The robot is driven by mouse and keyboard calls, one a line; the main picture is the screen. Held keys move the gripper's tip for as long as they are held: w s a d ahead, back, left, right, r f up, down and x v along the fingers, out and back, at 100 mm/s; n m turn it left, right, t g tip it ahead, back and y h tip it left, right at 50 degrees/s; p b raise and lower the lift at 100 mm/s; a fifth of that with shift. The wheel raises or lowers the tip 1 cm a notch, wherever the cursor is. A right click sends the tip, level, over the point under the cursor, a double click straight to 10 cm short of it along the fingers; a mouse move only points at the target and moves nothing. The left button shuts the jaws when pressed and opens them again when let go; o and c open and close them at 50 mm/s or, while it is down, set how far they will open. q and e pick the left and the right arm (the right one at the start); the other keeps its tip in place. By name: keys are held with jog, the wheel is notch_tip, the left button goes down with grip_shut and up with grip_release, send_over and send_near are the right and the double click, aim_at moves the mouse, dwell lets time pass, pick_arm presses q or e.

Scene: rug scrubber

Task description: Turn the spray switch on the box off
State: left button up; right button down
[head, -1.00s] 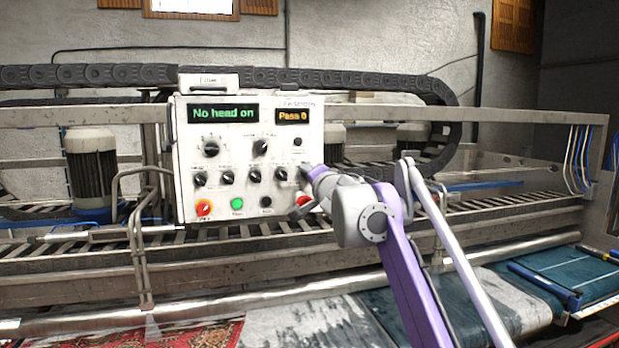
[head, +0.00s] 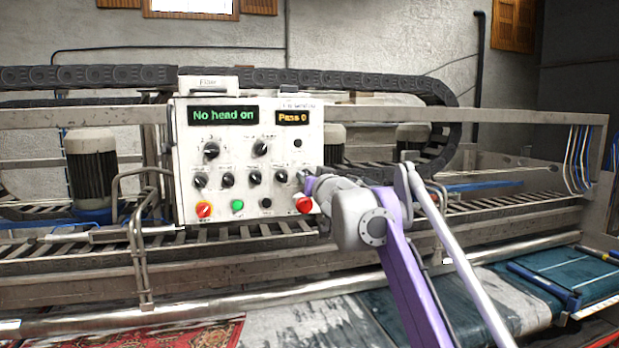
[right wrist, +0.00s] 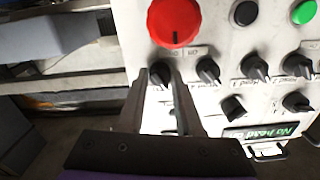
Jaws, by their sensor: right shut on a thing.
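The box (head: 186,160) is a white control panel with two lit displays, "No head on" and "Pass 0", and several black knobs. My right gripper (head: 306,182) is at the right end of the lower row of knobs. In the right wrist view its two fingers (right wrist: 161,80) are shut on a black knob (right wrist: 160,74), mostly hidden between them. Its label is hidden or too small to read, so I cannot tell whether it is the spray switch. A large red button (right wrist: 173,22) is close to this knob, also seen in the head view (head: 303,204). My left gripper is out of view.
Neighbouring knobs (right wrist: 208,70) sit close beside the fingers. A metal rail (head: 140,235) stands in front at left.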

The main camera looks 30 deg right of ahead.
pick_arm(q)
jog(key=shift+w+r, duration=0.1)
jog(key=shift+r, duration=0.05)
pick_arm(e)
jog(key=shift+n, duration=1)
jog(key=c, duration=0.6)
grip_release()
jog(key=shift+s+a+f, duration=0.1)
jog(key=shift+s, duration=0.2)
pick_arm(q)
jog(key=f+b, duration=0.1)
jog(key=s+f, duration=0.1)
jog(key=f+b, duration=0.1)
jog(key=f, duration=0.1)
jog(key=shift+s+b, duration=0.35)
pick_arm(e)
jog(key=v, duration=1)
